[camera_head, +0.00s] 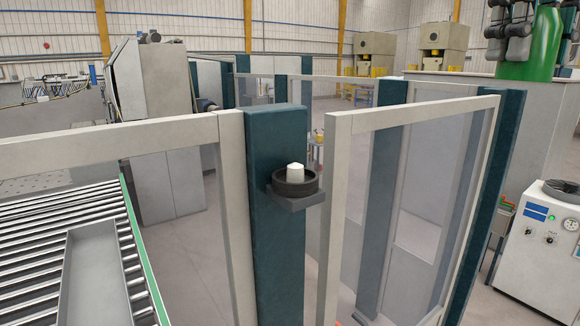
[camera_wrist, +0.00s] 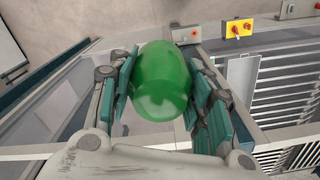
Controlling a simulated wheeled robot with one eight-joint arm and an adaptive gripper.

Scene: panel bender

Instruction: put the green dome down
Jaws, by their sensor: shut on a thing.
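In the head view the dome (camera_head: 541,45) and part of my gripper (camera_head: 508,28) show at the top right, cut off by the frame edge, held up in the air. A dark round base (camera_head: 296,188) with a white stub (camera_head: 295,171) inside sits on a small grey bracket (camera_head: 296,203) on a teal post. The dome is well apart from it, up and to the right.
Framed clear fence panels (camera_head: 405,112) stand around the teal post (camera_head: 275,130). A roller conveyor with a grey tray (camera_head: 97,280) is at left. A white machine with a gauge (camera_head: 540,240) is at right.

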